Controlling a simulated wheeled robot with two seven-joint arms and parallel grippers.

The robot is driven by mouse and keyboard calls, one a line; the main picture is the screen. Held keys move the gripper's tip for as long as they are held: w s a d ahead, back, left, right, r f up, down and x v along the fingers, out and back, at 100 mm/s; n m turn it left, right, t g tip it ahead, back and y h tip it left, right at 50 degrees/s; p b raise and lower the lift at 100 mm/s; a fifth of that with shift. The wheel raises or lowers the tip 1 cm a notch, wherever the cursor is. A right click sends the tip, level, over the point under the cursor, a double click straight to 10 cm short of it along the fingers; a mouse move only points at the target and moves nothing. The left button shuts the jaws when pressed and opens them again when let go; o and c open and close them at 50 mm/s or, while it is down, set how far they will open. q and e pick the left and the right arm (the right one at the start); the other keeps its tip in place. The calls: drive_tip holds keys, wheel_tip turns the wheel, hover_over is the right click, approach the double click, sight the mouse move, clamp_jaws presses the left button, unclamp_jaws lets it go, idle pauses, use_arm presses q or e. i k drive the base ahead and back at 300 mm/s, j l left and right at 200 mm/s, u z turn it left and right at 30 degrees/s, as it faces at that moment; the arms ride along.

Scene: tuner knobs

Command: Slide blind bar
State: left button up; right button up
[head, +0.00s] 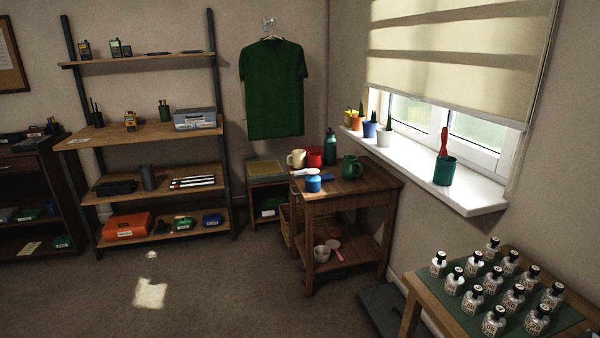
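A cream striped blind (455,50) hangs over the window at the upper right. Its bottom bar (450,103) runs along the lower edge, above the sill, and part of the window glass shows below it. Neither of my grippers is in the head view, so I cannot see their state or where they are relative to the blind.
The white window sill (480,196) holds small potted plants (370,128) and a green pot (445,171) with a red-handled tool. A wooden side table (350,187) with mugs stands below. A table with several bottles (494,322) is at the lower right. Floor at left front is clear.

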sight(493, 88)
drive_tip(key=i, duration=0.9)
drive_tip(key=i+j+z, duration=0.15)
drive_tip(key=i, duration=0.8)
